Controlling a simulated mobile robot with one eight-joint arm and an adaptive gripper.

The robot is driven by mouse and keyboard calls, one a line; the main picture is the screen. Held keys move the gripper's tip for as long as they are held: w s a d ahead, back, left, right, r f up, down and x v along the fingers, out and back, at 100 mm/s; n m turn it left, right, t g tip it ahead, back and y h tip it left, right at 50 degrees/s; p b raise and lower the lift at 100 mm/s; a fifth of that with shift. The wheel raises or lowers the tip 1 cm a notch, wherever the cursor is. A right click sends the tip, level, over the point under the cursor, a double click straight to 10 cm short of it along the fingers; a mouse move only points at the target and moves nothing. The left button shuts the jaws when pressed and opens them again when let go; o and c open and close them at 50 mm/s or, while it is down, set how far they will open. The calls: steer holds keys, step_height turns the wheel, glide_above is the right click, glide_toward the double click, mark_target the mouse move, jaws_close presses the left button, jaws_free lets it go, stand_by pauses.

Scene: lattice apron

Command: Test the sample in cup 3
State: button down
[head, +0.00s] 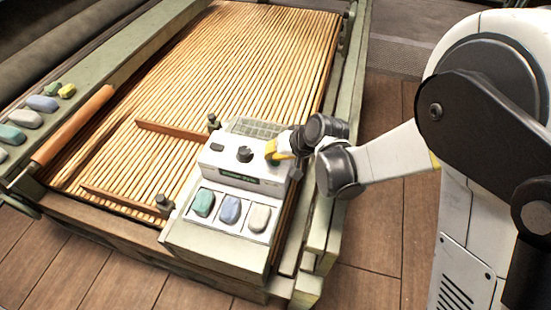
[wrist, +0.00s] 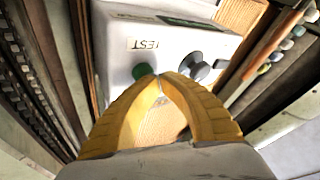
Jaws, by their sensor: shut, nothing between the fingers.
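A white test box (head: 215,168) stands on the slatted bed. Its front tray holds three rounded samples: teal (head: 204,203), blue (head: 230,210) and off-white (head: 259,218). I cannot read any cup numbers. On the box are a dark knob (head: 244,154), which also shows in the wrist view (wrist: 195,66), and a green button (wrist: 143,71) beside a TEST label (wrist: 143,43). My yellow gripper (head: 274,153) is shut and empty. In the wrist view its fingertips (wrist: 159,79) are right at the green button, partly covering it; I cannot tell if they touch it.
A brown roller bar (head: 75,130) and several coloured pieces (head: 42,103) lie along the left rail. Reddish strips (head: 172,130) cross the slats (head: 235,50). The green-grey frame (head: 345,95) runs along the right. The slats behind the box are clear.

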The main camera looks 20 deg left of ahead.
steer(key=shift+r+p, duration=0.6)
steer(key=shift+r, duration=0.4)
steer(key=shift+r+p, duration=1.7)
steer(key=shift+r, duration=0.8)
